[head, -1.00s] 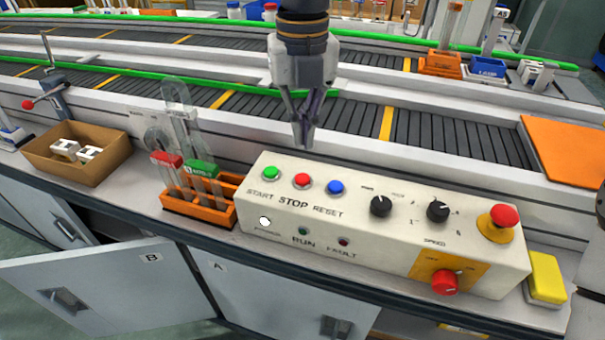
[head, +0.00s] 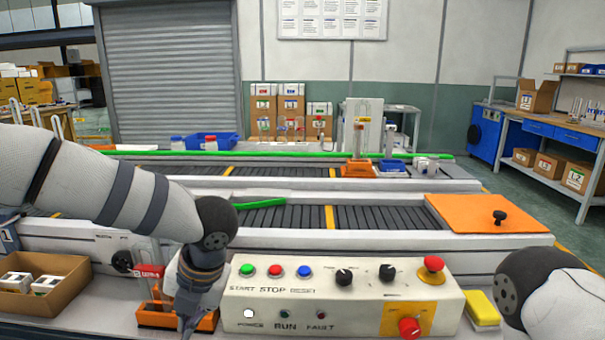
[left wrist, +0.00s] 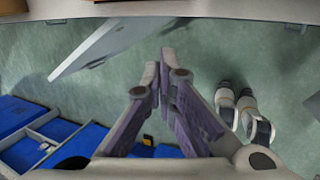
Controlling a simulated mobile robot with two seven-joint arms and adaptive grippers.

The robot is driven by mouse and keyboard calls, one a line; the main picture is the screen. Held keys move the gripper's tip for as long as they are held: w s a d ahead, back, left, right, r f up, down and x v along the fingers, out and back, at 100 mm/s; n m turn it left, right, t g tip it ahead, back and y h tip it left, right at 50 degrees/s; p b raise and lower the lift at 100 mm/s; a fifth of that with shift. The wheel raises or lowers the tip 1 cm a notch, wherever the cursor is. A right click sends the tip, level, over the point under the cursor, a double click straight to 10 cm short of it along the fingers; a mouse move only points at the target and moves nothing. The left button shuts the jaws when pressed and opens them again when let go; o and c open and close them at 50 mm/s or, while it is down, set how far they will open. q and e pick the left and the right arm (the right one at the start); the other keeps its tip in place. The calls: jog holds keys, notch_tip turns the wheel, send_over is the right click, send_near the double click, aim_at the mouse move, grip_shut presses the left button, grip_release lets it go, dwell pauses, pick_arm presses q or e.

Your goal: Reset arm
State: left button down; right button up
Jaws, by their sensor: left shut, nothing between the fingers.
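My left arm reaches in from the left in the head view and bends down beside the control box. My left gripper (head: 186,326) points down in front of the orange tube rack (head: 150,316), partly cut off by the lower edge. In the left wrist view its two fingers (left wrist: 160,62) are together with nothing between them, above the green floor. Part of my right arm shows at the lower right of the head view; its gripper is out of the picture.
The control box (head: 340,300) with its buttons and knobs stands on the bench. A cardboard box (head: 70,285) with white parts is at the left, a yellow block (head: 482,309) at the right. The conveyor (head: 290,217) lies behind. An open cabinet door (left wrist: 95,47) sticks out below.

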pick_arm(q)
jog(key=s+a+f+m+t, duration=0.15)
jog(key=s+f+m, duration=0.35)
jog(key=f+m, duration=0.5)
jog(key=s+a+f+m+t, duration=0.15)
jog(key=s+f+m, duration=0.35)
jog(key=f+m, duration=0.5)
jog(key=s+f+m+g+h, duration=0.1)
jog(key=s+m+g+h, duration=0.1)
jog(key=s+m, duration=0.5)
jog(key=s+f+m+g+h, duration=0.1)
jog(key=s+m+g, duration=0.3)
jog(key=s, duration=1.4)
jog(key=m+h, duration=0.1)
jog(key=m, duration=0.3)
jog(key=shift+d+f, duration=0.15)
jog(key=shift+f, duration=0.15)
jog(key=shift+w, duration=0.1)
